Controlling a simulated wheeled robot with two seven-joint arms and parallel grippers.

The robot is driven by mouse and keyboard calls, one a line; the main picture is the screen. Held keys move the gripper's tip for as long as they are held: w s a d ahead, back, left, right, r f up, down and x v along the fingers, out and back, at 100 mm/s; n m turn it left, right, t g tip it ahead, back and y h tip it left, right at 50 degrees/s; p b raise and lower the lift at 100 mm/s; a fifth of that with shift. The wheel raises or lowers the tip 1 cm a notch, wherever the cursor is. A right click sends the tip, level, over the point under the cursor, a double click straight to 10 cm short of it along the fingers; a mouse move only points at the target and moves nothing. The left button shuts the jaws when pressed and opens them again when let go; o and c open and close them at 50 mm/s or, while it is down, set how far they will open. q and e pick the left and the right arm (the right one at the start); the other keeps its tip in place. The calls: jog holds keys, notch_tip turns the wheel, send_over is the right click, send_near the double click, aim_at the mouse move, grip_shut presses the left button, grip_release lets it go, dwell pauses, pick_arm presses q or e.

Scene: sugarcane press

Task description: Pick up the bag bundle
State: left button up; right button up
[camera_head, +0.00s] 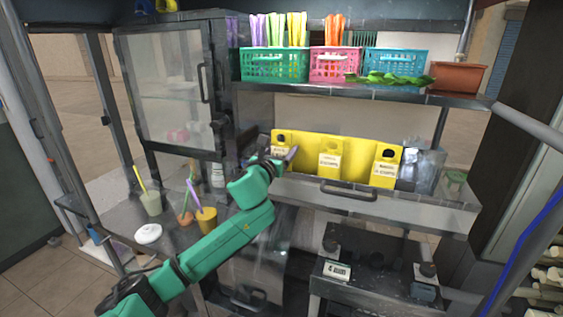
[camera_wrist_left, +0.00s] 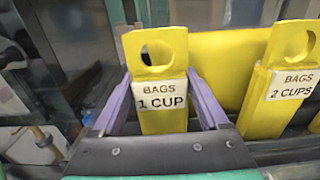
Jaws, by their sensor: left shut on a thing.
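The yellow bag bundle labelled "BAGS 1 CUP" (camera_wrist_left: 160,82) has a round hole in its top and stands upright in the left wrist view. My left gripper (camera_wrist_left: 165,100) is shut on it, with a purple finger against each side. In the head view, my left gripper (camera_head: 282,161) is at the left end of the yellow row, partly covering this bundle (camera_head: 280,140). The "BAGS 2 CUPS" bundle (camera_wrist_left: 287,83) stands just to its right, also seen in the head view (camera_head: 330,158). A third yellow bundle (camera_head: 385,168) stands farther right. My right gripper is not in view.
A yellow panel (camera_head: 308,143) stands behind the bundles. A glass-doored cabinet (camera_head: 170,90) is left of my gripper. A shelf with teal (camera_head: 275,66), pink (camera_head: 334,65) and blue baskets (camera_head: 398,64) hangs above. Cups, including a yellow one (camera_head: 206,222), stand on the lower left counter.

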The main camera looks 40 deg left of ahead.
pick_arm(q)
notch_tip(320, 180, up, 9)
jog(key=shift+a+r, duration=0.1)
notch_tip(320, 180, up, 11)
jog(key=p, duration=0.3)
dwell(0.5)
